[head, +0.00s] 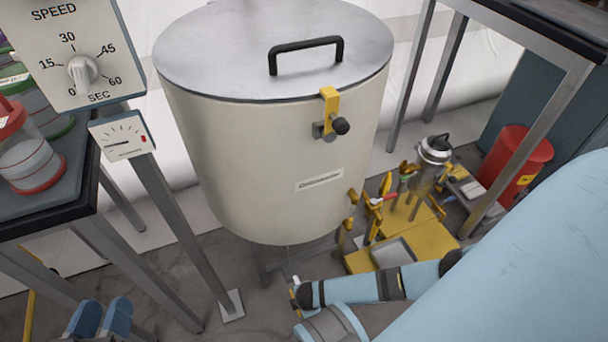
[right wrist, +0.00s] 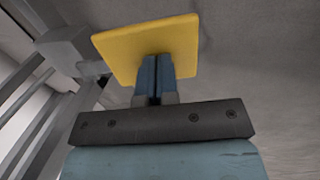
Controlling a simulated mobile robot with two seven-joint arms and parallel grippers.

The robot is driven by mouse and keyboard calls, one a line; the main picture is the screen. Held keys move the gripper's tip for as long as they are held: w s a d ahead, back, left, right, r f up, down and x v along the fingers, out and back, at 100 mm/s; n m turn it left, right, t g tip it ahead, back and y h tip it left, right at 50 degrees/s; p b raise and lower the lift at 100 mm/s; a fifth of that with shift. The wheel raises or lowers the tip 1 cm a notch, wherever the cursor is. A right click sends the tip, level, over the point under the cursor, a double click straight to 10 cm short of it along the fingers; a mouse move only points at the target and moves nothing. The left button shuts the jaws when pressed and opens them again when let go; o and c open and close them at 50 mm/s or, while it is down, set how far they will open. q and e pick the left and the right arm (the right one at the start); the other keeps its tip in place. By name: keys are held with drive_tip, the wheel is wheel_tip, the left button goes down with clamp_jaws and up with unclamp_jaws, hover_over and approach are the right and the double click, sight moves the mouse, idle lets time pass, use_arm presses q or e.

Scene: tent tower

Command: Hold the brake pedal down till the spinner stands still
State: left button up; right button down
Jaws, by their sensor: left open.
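The spinner is a large cream drum (head: 265,165) with a grey lid (head: 250,45) and black handle. The lid is down, with a yellow latch (head: 328,105) at its rim. One picture does not show whether it turns. The brake pedal, a yellow square plate (right wrist: 120,50), shows in the right wrist view. My right gripper (right wrist: 155,62) is shut, its blue fingertips overlapping the plate; whether they press on it I cannot tell. The pedal and right fingertips are hidden in the head view. My left gripper (head: 101,308) is open and empty at the lower left, away from the drum.
A SPEED dial panel (head: 110,30) and a small gauge (head: 122,137) stand left of the drum. A dark table (head: 70,205) with jars is at the left edge. A yellow stand (head: 415,215), a red bin (head: 515,160) and a metal frame (head: 545,110) are at the right.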

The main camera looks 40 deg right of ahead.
use_arm(q)
drive_tip(key=shift+r, duration=0.3)
drive_tip(key=shift+f, duration=0.1)
idle(0.8)
